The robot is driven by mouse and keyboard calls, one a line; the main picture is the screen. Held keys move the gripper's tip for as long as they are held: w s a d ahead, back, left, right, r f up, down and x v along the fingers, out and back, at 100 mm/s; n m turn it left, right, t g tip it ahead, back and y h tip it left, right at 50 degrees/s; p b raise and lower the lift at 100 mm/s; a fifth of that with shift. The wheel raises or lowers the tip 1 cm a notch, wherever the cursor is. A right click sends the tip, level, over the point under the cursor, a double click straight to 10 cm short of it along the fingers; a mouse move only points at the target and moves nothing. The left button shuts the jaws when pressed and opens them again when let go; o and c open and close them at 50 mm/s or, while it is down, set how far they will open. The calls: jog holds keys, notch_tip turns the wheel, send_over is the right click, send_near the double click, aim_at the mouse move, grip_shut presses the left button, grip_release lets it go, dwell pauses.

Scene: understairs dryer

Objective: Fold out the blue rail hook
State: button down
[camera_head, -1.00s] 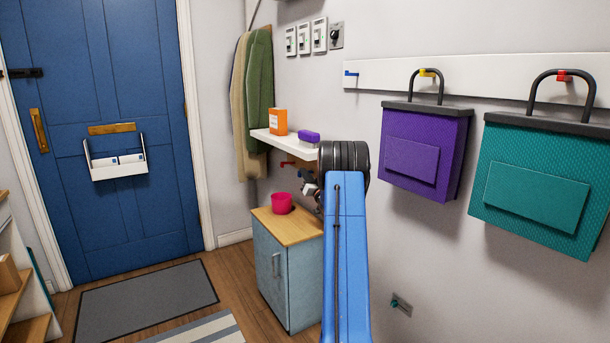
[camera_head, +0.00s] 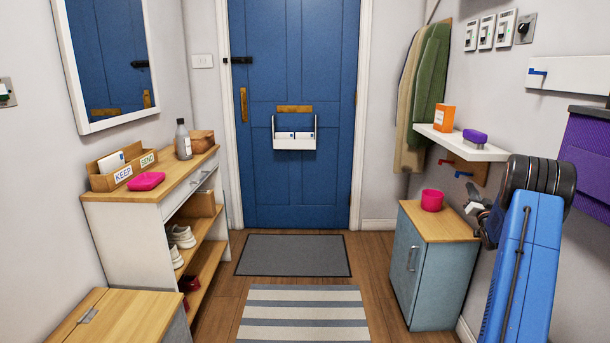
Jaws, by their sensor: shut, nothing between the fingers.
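The blue rail hook (camera_head: 537,72) is a small blue piece near the left end of the white wall rail (camera_head: 580,72), at the upper right. It looks turned sideways along the rail, but it is too small to be sure. My gripper (camera_head: 474,208) is shut and empty, beside the blue-grey cabinet top and well below and left of the hook. My dark wrist and blue arm partly hide the gripper.
A white shelf (camera_head: 462,145) holds an orange box and a purple item; a red hook (camera_head: 446,162) and another blue hook (camera_head: 463,174) sit below it. The cabinet (camera_head: 433,280) carries a pink bowl (camera_head: 432,200). The floor ahead is clear except for mats.

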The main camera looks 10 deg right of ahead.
jog(key=a+r+g, duration=0.2)
jog(key=a+r, duration=0.3)
jog(key=a, duration=0.3)
jog(key=a+r+g, duration=0.2)
jog(key=a+r, duration=0.2)
jog(key=a, duration=0.5)
jog(key=s+a+r+n+g+y, duration=0.1)
jog(key=s+a+g, duration=0.1)
jog(key=s+a, duration=0.5)
jog(key=s+a+r+g+y, duration=0.15)
jog(key=s+a, duration=0.25)
jog(key=a, duration=0.8)
jog(key=s+a+f+n+g+y, duration=0.1)
jog(key=s+a+f, duration=0.3)
jog(key=s+a, duration=0.4)
jog(key=s+a+f+n+g+y, duration=0.2)
jog(key=s+a, duration=0.7)
jog(key=s, duration=1.1)
jog(key=s+a+f+n+g+y, duration=0.1)
jog(key=s+a+f+n+g, duration=0.1)
jog(key=s+a+f+g, duration=0.3)
jog(key=s+a+f, duration=0.1)
jog(key=s+a, duration=0.3)
jog(key=s, duration=0.6)
jog(key=shift+f, duration=0.35)
jog(key=shift+s+g, duration=0.1)
jog(key=shift+g, duration=0.15)
